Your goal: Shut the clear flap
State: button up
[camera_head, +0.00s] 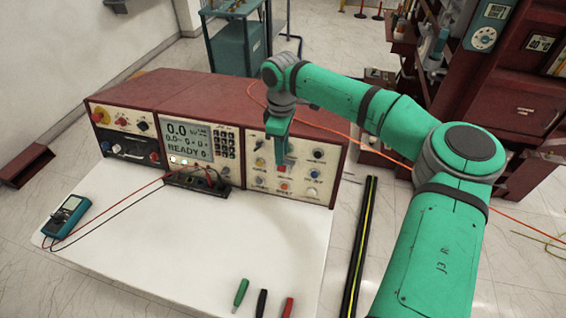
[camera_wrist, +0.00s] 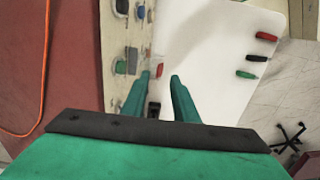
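I cannot make out the clear flap for certain in either view. The right-hand panel (camera_head: 294,172) of the red console carries several coloured knobs and buttons, and my gripper hides part of it. My gripper (camera_head: 284,160) points down in front of the upper middle of that panel. In the wrist view my gripper (camera_wrist: 159,80) shows two green fingers standing apart, with no held object visible between them. A small red part (camera_wrist: 159,70) shows just beyond the fingertips. Whether the fingers touch the panel is unclear.
The red console (camera_head: 215,96) stands on a white table (camera_head: 160,250). A blue meter (camera_head: 68,214) with leads lies at left. Green, black and red-handled tools (camera_head: 262,303) lie at the front edge. An orange cable (camera_head: 365,146) runs behind my arm. The table's middle is clear.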

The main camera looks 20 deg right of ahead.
aim_at(282, 168)
notch_tip(282, 168, down, 4)
jog(key=shift+a+r, duration=0.1)
jog(key=shift+f, duration=0.7)
jog(key=shift+c, duration=0.5)
